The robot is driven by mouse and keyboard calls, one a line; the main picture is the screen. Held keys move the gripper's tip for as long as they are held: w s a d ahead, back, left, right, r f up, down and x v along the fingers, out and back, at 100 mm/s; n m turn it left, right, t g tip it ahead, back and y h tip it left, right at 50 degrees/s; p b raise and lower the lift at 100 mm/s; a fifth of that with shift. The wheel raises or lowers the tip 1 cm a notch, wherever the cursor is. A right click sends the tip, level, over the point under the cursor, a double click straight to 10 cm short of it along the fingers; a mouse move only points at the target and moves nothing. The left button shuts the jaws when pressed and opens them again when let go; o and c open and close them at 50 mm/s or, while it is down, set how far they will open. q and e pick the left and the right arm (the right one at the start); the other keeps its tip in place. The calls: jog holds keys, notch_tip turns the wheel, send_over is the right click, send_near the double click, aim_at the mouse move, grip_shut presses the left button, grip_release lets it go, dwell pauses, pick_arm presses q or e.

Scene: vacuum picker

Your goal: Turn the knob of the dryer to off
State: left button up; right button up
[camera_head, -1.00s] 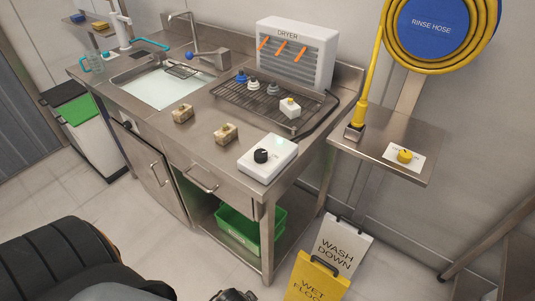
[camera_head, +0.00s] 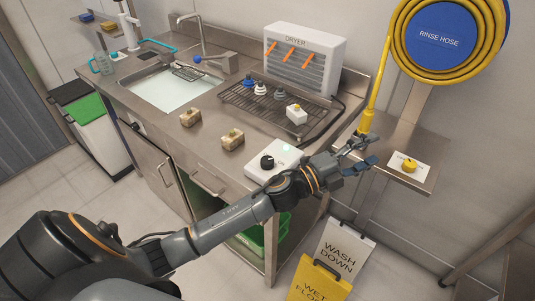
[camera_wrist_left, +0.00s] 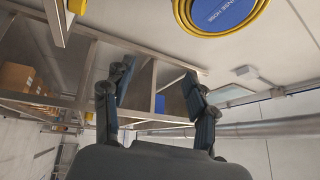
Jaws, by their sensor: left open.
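The dryer (camera_head: 305,62) is a white box with a louvred front and orange strips, at the back of the steel counter. A white control box (camera_head: 262,172) with a black knob (camera_head: 267,161) and a pale green lit spot sits at the counter's front right corner. My left arm reaches across in front of this box and hides part of it. My left gripper (camera_head: 360,156) is open and empty, to the right of the knob and apart from it, near the side shelf. It also shows open in the left wrist view (camera_wrist_left: 155,95). My right gripper is not in view.
A side shelf (camera_head: 425,150) holds a yellow knob (camera_head: 409,166) on a white card and the yellow hose end (camera_head: 366,122). A black rack (camera_head: 285,118) carries suction cups and a small white block (camera_head: 296,115). Two tan blocks (camera_head: 232,139) (camera_head: 190,117) lie on the counter. Floor signs (camera_head: 343,250) stand below.

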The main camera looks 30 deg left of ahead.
pick_arm(q)
jog(key=s+d+r+m+g+h, duration=0.3)
jog(key=d+r+m+g+h, duration=0.4)
jog(key=m, duration=0.6)
jog(key=m+g+y+p, duration=0.1)
jog(key=m+g+y, duration=1)
jog(key=y, duration=0.8)
send_over(267, 160)
notch_tip(267, 160, down, 3)
jog(key=t, duration=0.1)
jog(key=shift+m, duration=0.4)
notch_tip(267, 160, down, 14)
jog(key=p, duration=0.3)
jog(key=shift+w+r, duration=0.15)
jog(key=shift+r, duration=0.05)
